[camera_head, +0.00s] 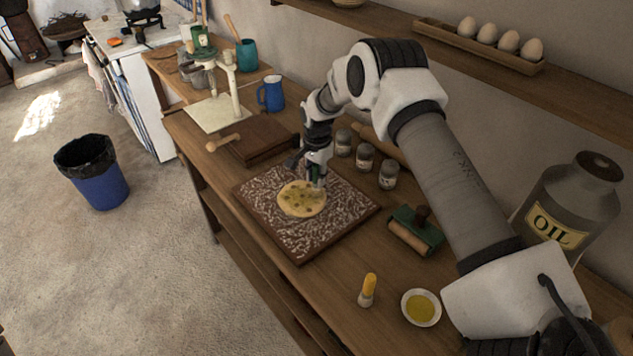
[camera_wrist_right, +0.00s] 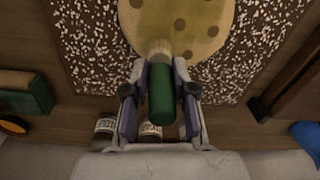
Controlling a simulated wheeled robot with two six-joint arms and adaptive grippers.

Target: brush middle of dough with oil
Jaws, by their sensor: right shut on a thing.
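The dough (camera_head: 299,205) is a pale yellow round with darker spots, lying on a dark, flour-speckled board (camera_head: 285,238). My right gripper (camera_head: 317,172) is over the far edge of the dough and shut on a green-handled brush (camera_wrist_right: 161,96). In the wrist view the brush's pale tip points to the dough (camera_wrist_right: 196,22) and overlaps its near edge; I cannot tell whether it touches. A small white bowl of yellow oil (camera_head: 421,307) stands at the table's front right. My left gripper is not in view.
A large oil can (camera_head: 567,207) stands at the right. A wooden board with handle (camera_head: 262,138) lies farther left.

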